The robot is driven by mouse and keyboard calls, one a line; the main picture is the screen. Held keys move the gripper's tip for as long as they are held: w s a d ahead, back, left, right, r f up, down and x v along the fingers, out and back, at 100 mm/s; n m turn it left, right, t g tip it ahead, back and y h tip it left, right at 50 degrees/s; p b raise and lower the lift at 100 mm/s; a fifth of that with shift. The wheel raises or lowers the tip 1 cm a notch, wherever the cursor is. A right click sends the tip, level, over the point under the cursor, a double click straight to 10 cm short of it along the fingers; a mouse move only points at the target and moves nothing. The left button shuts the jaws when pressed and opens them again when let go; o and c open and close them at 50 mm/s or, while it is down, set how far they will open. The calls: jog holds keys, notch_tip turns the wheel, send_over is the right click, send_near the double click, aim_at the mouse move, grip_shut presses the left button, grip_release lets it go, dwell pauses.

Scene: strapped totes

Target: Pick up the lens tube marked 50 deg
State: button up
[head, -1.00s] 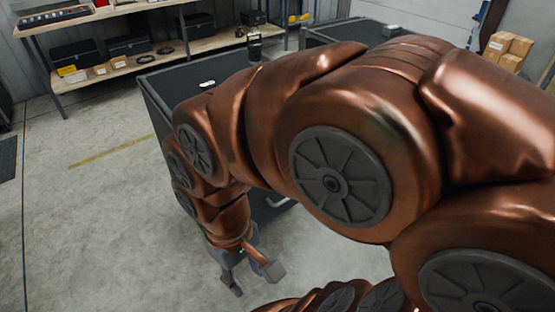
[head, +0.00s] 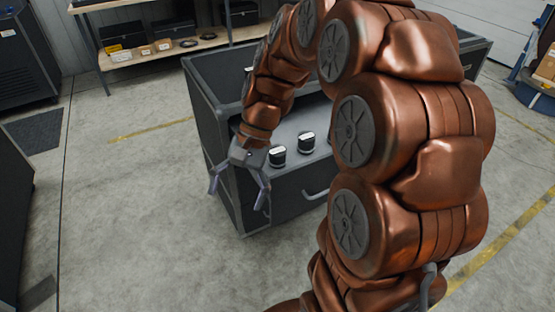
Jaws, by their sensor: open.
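Two short black cylinders with pale tops, which look like lens tubes, stand upright on a grey surface of the dark cabinet: a left one (head: 277,156) and a right one (head: 306,142). Their markings are too small to read, so I cannot tell which is marked 50 deg. My gripper (head: 240,202) is open and empty, fingers pointing down, in front of the cabinet and to the left of the cylinders, apart from both. My arm covers part of the cabinet and may hide more items.
The dark cabinet (head: 222,172) has a grey handle (head: 315,194) on its front. A wooden shelf (head: 150,57) with boxes stands behind. Dark units stand at the left edge. The concrete floor (head: 130,225) at left is clear.

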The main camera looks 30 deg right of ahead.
jog(key=w+d+f+m+t+y+b, duration=0.1)
jog(key=w+d+f+m+y, duration=0.2)
jog(key=w+d, duration=0.45)
jog(key=m+t+y+b, duration=0.3)
jog(key=m+t, duration=0.4)
jog(key=m, duration=0.5)
send_near(279, 150)
jog(key=shift+x, duration=0.9)
jog(key=shift+p+x, duration=0.9)
jog(key=shift+x, duration=2.9)
jog(key=shift+s, duration=0.1)
jog(key=c, duration=1.5)
